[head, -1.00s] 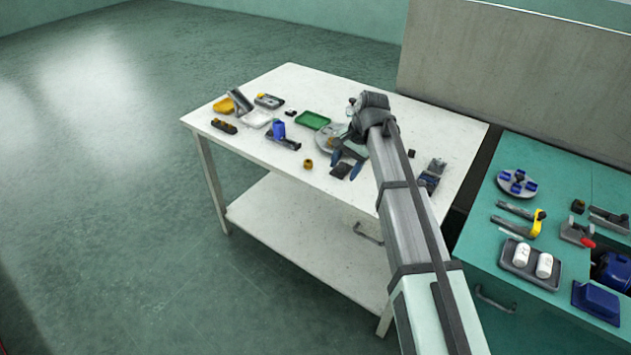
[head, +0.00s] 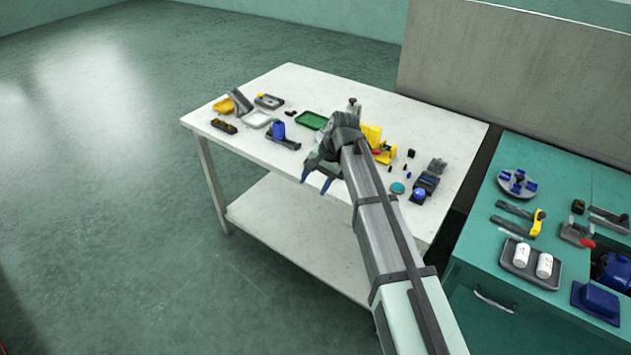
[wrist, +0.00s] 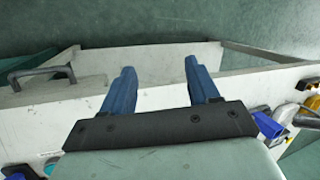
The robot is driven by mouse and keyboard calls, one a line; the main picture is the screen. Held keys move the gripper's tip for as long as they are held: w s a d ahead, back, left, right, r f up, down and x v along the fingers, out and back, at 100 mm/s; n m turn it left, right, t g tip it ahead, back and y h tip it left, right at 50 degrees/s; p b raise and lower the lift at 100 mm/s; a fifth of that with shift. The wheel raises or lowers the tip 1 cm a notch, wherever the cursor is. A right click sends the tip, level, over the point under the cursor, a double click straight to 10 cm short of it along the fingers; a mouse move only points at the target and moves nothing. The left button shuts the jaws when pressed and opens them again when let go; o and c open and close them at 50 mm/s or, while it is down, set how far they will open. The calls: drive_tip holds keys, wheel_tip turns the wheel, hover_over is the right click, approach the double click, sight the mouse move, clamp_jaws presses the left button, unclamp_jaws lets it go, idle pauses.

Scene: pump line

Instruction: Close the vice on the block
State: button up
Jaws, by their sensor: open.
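A low dark grey device (head: 291,144) with an upright blue piece (head: 278,130) stands near the table's front left edge. It may be the vice with the block, but it is too small to be sure. The blue piece also shows at the right of the wrist view (wrist: 268,124). A second dark grey device (head: 427,181) lies near the table's right end. My gripper (head: 315,181) is open and empty, to the right of the blue piece and near the table's front edge. Its two blue fingers (wrist: 160,72) are spread apart in the wrist view.
On the white table (head: 300,85) are a green tray (head: 312,120), a yellow part (head: 384,153), a teal disc (head: 397,187) and a blue round part (head: 418,195). A teal cabinet (head: 575,180) with several tools stands at the right.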

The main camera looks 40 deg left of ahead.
idle(0.3)
wheel_tip(320, 180, up, 9)
drive_tip(key=n+t+h, duration=0.1)
drive_tip(key=t+h, duration=0.1)
drive_tip(key=h, duration=0.1)
hover_over(420, 191)
wheel_tip(420, 191, down, 12)
drive_tip(key=shift+f, duration=0.2)
